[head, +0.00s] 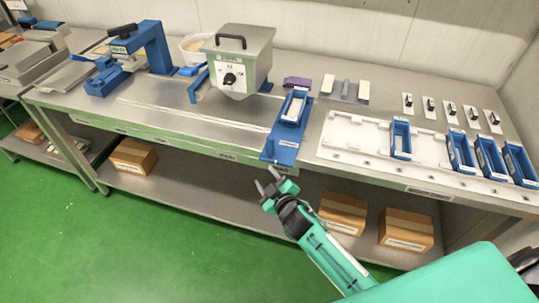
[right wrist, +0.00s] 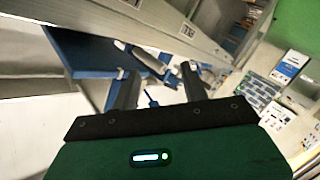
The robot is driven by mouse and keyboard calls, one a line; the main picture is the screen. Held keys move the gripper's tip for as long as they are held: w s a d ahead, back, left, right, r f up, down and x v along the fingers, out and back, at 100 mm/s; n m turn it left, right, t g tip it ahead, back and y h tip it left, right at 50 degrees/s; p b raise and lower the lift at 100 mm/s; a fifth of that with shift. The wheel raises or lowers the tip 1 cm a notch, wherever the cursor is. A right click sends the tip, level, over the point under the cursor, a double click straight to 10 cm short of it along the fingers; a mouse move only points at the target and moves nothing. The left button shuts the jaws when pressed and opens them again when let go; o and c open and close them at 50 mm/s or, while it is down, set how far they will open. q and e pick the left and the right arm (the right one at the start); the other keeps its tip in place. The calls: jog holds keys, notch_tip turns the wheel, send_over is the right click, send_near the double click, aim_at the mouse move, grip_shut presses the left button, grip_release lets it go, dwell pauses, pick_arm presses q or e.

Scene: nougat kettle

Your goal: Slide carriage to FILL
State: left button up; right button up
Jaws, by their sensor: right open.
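The carriage (head: 283,148) is a blue plate at the table's front edge, with a blue mould (head: 294,107) with a pale inside on it. It stands right of the kettle (head: 240,62), a steel box with a black handle and dial, at the right end of the track (head: 185,122). My right gripper (head: 266,178) is open and empty, just in front of and below the table edge, apart from the carriage. In the right wrist view its two fingers (right wrist: 158,88) are spread; a blue surface, likely the carriage (right wrist: 85,52), shows beyond them. My left gripper is not in view.
Right of the carriage lies a white tray (head: 345,140) with several blue moulds. A blue press (head: 135,55) and a white bowl (head: 195,48) stand left of the kettle. Cardboard boxes (head: 343,213) sit on the lower shelf. Green floor in front is free.

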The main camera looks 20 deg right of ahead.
jog(key=w+a+r+n+y, duration=0.2)
jog(key=a+r+n+y, duration=0.3)
jog(key=r, duration=0.2)
jog(key=w+a+r+n+y, duration=0.2)
jog(key=a+r+n+y, duration=0.35)
jog(key=r, duration=0.25)
jog(key=a+r+n+g+y, duration=0.4)
jog(key=n+g, duration=0.1)
jog(key=n, duration=0.3)
jog(key=r+n+g+h, duration=0.2)
jog(key=n+g+h, duration=1)
jog(key=h, duration=0.5)
send_over(271, 145)
jog(key=w, duration=0.1)
jog(key=shift+w+d+f+n+t+b, duration=0.1)
jog(key=shift+d+n+t+b, duration=0.1)
jog(key=shift+n+t+b, duration=0.35)
notch_tip(271, 145, down, 12)
jog(key=p, duration=0.4)
jog(key=shift+a, duration=0.1)
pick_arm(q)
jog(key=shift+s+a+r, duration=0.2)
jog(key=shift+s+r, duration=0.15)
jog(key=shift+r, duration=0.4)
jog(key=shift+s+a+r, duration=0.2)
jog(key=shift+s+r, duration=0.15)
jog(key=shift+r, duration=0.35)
pick_arm(e)
jog(key=shift+f, duration=0.7)
